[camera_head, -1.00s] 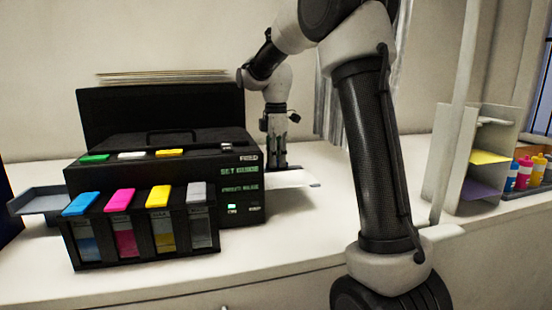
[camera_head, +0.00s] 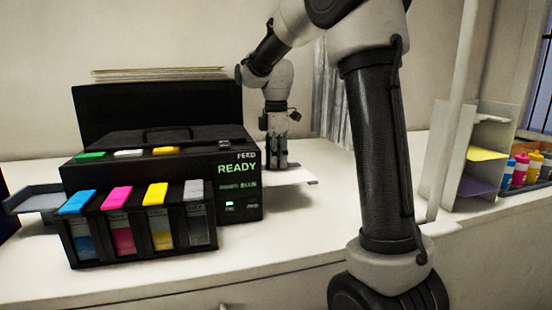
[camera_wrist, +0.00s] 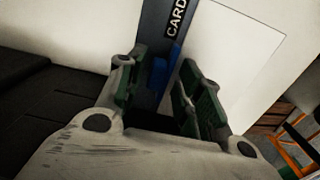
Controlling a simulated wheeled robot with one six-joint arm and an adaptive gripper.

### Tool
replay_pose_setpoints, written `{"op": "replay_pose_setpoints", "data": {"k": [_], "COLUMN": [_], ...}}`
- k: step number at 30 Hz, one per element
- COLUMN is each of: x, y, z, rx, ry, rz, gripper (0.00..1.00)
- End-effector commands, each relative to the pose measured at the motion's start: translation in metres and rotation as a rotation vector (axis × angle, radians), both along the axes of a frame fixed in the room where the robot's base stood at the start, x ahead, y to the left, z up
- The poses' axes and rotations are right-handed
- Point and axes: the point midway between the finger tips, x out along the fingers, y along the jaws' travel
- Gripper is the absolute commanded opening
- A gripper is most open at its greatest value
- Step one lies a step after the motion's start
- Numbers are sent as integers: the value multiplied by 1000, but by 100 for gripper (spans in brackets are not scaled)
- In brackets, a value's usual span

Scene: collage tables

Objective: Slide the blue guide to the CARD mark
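The blue guide (camera_wrist: 159,72) shows in the wrist view between the two green-padded fingers of my gripper (camera_wrist: 160,98). It stands on a dark grey strip, just below the white-on-black CARD label (camera_wrist: 177,17). A gap shows between the left finger and the guide; contact with the right finger cannot be made out. In the head view my gripper (camera_head: 277,163) points down at the right side of the black printer (camera_head: 239,207), whose display reads READY. The guide is hidden there.
A white sheet (camera_wrist: 236,58) lies beside the strip. Ink cartridges (camera_head: 160,222) stand at the printer's front, and a grey tray (camera_head: 37,199) sticks out at its left. A shelf (camera_head: 471,160) and coloured bottles (camera_head: 519,170) stand at the right. The counter's front is clear.

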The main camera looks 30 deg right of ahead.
Motion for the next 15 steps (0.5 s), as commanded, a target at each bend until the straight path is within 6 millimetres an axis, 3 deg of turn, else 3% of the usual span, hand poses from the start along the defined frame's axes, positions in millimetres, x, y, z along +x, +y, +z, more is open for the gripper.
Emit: {"op": "replay_pose_setpoints", "data": {"k": [5,15], "x": [1,1], "y": [0,0], "z": [12,84], "rx": [0,0], "ry": [-2,-4], "rz": [0,0], "gripper": [36,36]}}
